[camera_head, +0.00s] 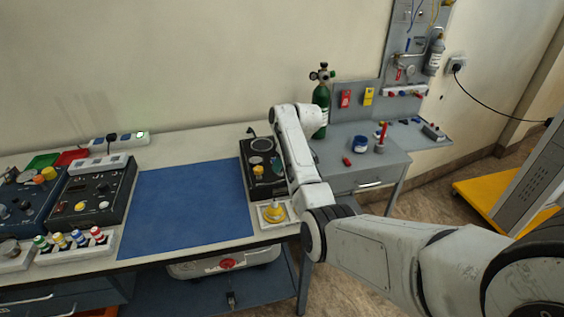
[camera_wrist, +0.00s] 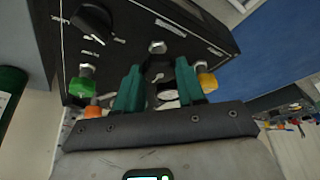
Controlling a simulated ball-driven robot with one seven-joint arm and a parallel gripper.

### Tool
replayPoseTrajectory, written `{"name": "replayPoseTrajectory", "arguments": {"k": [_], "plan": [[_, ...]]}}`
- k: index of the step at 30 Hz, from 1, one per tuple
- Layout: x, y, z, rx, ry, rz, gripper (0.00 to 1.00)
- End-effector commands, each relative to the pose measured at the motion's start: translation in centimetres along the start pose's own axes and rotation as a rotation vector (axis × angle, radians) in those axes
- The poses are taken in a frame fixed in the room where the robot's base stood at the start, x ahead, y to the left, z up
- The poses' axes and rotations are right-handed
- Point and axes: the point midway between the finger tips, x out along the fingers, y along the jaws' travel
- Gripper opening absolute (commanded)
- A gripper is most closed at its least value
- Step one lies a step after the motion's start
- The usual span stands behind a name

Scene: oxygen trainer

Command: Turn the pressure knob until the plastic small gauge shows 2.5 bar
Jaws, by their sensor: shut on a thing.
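The black trainer panel (camera_head: 247,160) stands at the right end of the bench, partly hidden behind my arm; it also shows in the wrist view (camera_wrist: 215,42). In the wrist view my gripper (camera_wrist: 160,75) has its two teal fingers at the panel's edge, shut on a dark knob (camera_wrist: 157,68) between them. The fingers hide much of the knob. A small pale round face (camera_wrist: 168,92) shows just below it, perhaps the small gauge; no reading can be made out.
In the wrist view a black dial knob (camera_wrist: 92,20), a green fitting (camera_wrist: 84,92) and a yellow fitting (camera_wrist: 207,82) sit close around the fingers. A blue mat (camera_head: 190,205) lies clear to the left. A green cylinder (camera_head: 321,100) stands behind my arm.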

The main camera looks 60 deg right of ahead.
Motion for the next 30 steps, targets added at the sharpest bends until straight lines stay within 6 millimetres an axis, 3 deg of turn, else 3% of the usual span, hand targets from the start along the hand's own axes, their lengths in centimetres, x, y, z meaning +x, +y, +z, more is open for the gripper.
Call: {"name": "replayPoseTrajectory", "arguments": {"k": [21, 30], "plan": [[-0.03, -0.38, -0.2, 0.502, 0.001, 0.208, 0.09], [0.0, -0.4, -0.23, 0.629, 0.001, 0.261, 0.09]]}}
